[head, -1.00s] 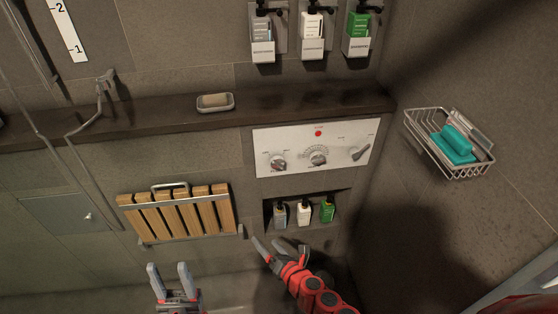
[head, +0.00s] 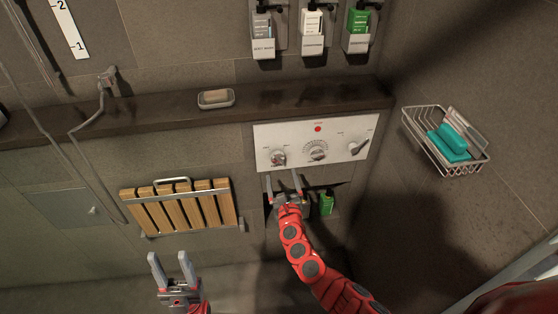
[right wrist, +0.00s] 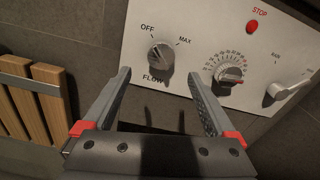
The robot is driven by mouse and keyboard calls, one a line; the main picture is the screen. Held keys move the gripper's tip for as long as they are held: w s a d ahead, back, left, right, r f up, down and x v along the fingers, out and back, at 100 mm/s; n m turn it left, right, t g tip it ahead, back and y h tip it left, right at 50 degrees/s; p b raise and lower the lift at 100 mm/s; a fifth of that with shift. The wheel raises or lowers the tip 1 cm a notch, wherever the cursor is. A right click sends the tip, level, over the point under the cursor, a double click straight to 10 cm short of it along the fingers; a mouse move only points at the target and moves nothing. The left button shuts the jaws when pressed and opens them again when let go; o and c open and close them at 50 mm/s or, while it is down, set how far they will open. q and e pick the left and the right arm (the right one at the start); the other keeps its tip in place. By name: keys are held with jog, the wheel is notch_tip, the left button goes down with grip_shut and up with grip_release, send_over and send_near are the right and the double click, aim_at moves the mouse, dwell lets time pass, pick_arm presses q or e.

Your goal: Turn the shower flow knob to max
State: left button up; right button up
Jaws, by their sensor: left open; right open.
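The flow knob (right wrist: 160,55) is a grey dial labelled FLOW on a white control panel (right wrist: 205,20), with OFF at its upper left and MAX at its upper right. A pale mark on it seems to face the OFF side. In the head view the knob (head: 278,158) is at the panel's left. My right gripper (head: 282,177) is open just below it. In the right wrist view the spread fingers (right wrist: 159,76) stand either side of the knob's lower part; contact is not visible. My left gripper (head: 168,257) is open and empty at the lower left.
A numbered dial (right wrist: 229,75), a lever (right wrist: 288,88) and a red STOP button (right wrist: 253,27) share the panel. Below it, a niche holds bottles, including a green one (head: 327,203). A slatted wooden seat (head: 178,208) is left, a wire basket (head: 444,145) right.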

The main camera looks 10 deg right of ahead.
aim_at(277, 161)
jog(key=w+b, duration=0.2)
jog(key=w, duration=0.3)
jog(key=shift+w+a, duration=0.1)
jog(key=shift+w, duration=0.25)
jog(key=shift+w+r+m+b, duration=0.1)
jog(key=shift+w+m+b, duration=0.25)
jog(key=shift+w, duration=0.6)
jog(key=c, duration=1.4)
jog(key=shift+o, duration=0.2)
jog(key=shift+a, duration=0.1)
